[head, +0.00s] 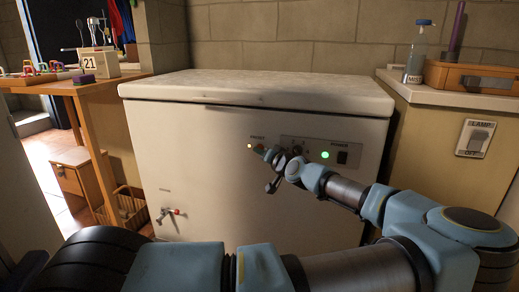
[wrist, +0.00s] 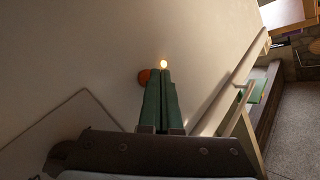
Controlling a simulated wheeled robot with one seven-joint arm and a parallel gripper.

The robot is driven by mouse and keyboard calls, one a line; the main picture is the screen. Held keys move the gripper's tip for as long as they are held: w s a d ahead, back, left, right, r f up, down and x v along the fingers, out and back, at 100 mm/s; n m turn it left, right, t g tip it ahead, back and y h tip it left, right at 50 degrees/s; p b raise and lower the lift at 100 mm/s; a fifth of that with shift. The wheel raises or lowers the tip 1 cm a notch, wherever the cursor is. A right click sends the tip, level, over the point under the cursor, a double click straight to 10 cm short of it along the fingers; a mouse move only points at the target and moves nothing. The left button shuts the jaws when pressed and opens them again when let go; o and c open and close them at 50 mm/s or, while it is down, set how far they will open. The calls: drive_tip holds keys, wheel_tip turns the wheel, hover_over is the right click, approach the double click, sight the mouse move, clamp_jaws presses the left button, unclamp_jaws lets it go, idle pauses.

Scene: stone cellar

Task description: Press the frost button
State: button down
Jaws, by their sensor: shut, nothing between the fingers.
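The white chest freezer (head: 215,140) has a front control area with a small FROST label (head: 257,138). A small lit amber lamp (head: 249,146) sits by the label, and shows as a bright spot in the wrist view (wrist: 163,64).
A panel with a green light (head: 325,155) and power switch (head: 342,157) is right of my gripper. A drain tap (head: 172,212) juts out low on the freezer. A wooden table (head: 105,90) stands left, a counter with a lamp switch (head: 477,137) right.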

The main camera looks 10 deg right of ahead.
drive_tip(key=s+a+p, duration=0.1)
drive_tip(key=s+a, duration=0.2)
drive_tip(key=s, duration=0.2)
drive_tip(key=shift+s, duration=0.15)
idle(0.4)
